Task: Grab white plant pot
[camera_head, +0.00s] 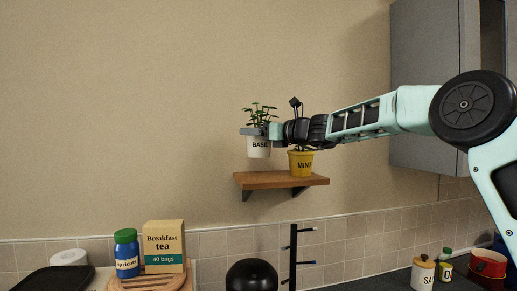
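The white plant pot (259,151) has dark lettering that starts "BAS" and holds a green leafy plant (262,113). My gripper (260,131) reaches in from the right, with its fingers around the upper part of the pot. The gripper appears shut on the pot. The pot is upright, and its base shows above the wooden shelf (255,181) with wall visible between them. The fingers hide the pot's rim.
A yellow pot (301,166) marked "MINT" stands on the shelf, close right of the white pot and partly behind my wrist. A grey cabinet (425,90) hangs at right. Below are a tea box (164,247), a blue jar (127,256) and a black stand (293,255). The wall at left is clear.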

